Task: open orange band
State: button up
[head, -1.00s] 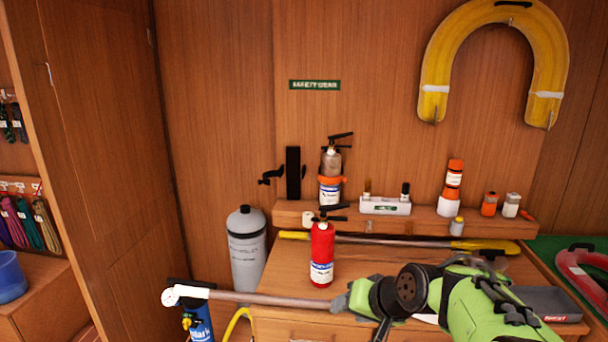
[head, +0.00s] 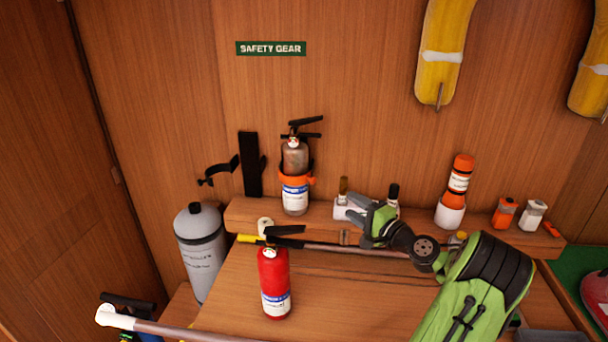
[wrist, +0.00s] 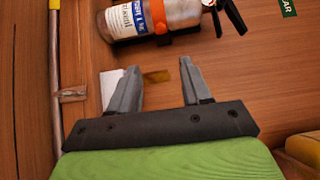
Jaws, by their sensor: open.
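The orange band (head: 297,180) wraps around the middle of a silver-grey fire extinguisher (head: 295,158) with a black handle, standing upright on the shelf against the wall. The band looks closed, with a small orange tab on its right side. It also shows in the wrist view (wrist: 160,34), where the extinguisher (wrist: 182,12) lies across the top of the picture. My gripper (head: 361,209) is open and empty, right of the extinguisher and apart from it, in front of the small white holder. In the wrist view its two grey fingers (wrist: 158,78) point toward the extinguisher with a gap between them.
A red extinguisher (head: 273,282) stands on the lower bench top in front. An empty black bracket (head: 250,165) is on the wall to the left. A white holder (head: 346,211) with small bottles is partly behind my gripper. A pole (head: 330,247) lies along the shelf front.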

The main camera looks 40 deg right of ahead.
aim_at(314, 181)
jog(key=w, duration=0.5)
jog(key=w+p, duration=0.1)
jog(key=w, duration=0.4)
jog(key=w+d+p, duration=0.1)
jog(key=w, duration=0.4)
jog(key=shift+w+r, duration=0.1)
jog(key=shift+w, duration=0.05)
grip_shut()
